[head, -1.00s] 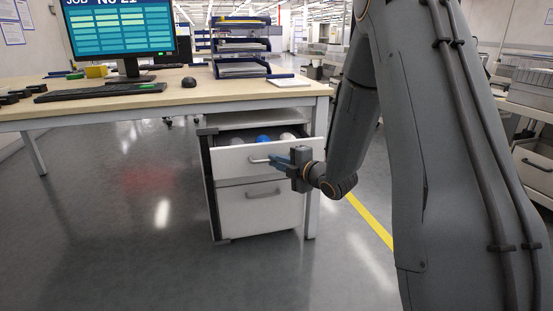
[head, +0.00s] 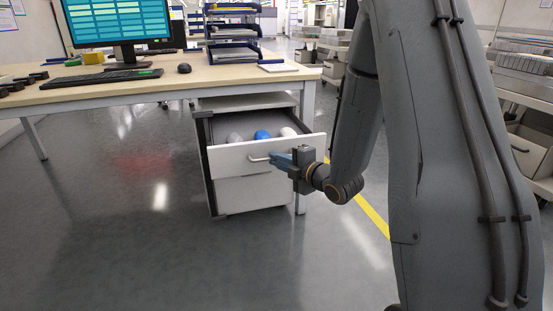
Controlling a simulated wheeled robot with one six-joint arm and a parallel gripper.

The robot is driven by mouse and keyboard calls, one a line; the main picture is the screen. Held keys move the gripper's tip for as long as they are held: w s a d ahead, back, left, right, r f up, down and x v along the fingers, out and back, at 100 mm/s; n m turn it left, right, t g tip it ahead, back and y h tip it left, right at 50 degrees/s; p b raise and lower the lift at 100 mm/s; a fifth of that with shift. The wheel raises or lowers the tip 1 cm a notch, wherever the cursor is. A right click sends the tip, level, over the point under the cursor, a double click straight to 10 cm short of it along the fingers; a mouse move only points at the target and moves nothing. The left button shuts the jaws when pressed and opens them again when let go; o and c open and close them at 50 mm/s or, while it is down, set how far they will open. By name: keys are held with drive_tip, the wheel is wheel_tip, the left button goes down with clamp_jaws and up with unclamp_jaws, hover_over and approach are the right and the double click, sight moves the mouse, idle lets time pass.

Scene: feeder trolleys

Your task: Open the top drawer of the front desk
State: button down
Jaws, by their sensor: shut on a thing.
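The front desk (head: 130,97) has a white drawer unit under its right end. The unit's top drawer (head: 226,160) is pulled well out, and its inside shows several objects, among them a blue one (head: 262,135), a grey one (head: 235,138) and a whitish one (head: 288,132). My gripper (head: 277,160) is shut on the top drawer's handle (head: 258,159), coming from the right side. The handle's right part is hidden by the fingers. The lower drawer (head: 247,195) is shut, and its upper part is hidden behind the top drawer's front.
On the desk are a monitor (head: 118,22), a keyboard (head: 100,79), a mouse (head: 184,68) and a stacked tray rack (head: 233,35). Shelving with bins (head: 528,145) stands at the right. The floor (head: 130,230) in front of the desk is clear.

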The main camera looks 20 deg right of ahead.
drive_tip(key=c, duration=1.8)
unclamp_jaws()
drive_tip(key=shift+c, duration=0.2)
drive_tip(key=p+v, duration=0.2)
drive_tip(key=v, duration=0.5)
drive_tip(key=shift+s+d, duration=0.15)
drive_tip(key=shift+s, duration=0.2)
